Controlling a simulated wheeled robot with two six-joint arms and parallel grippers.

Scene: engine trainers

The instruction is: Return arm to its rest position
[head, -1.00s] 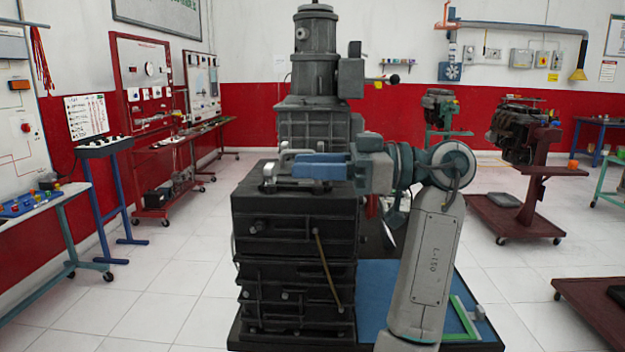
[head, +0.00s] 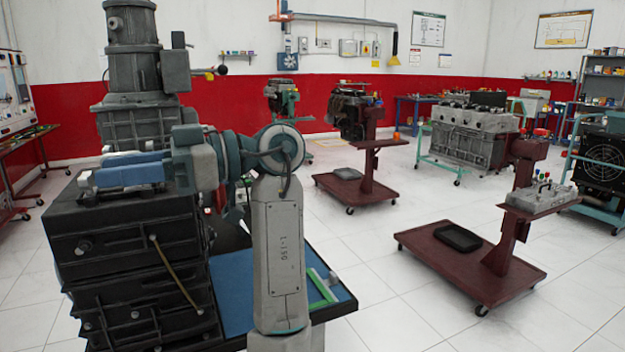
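My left arm (head: 280,240) rises at the lower middle and bends left at its elbow. My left gripper (head: 92,170) points left, with two blue-and-grey fingers that look apart and nothing visible between them. In the picture it lies across the top of a black engine block stack (head: 135,235); I cannot tell whether it touches the top or is just above it. My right arm and gripper are not in view.
A grey machine (head: 138,75) stands behind the black stack. A blue board (head: 232,290) lies beside the stack. Maroon engine stands (head: 455,262) and a grey engine (head: 470,135) are to the right. Clear white tiled floor (head: 370,250) lies between them.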

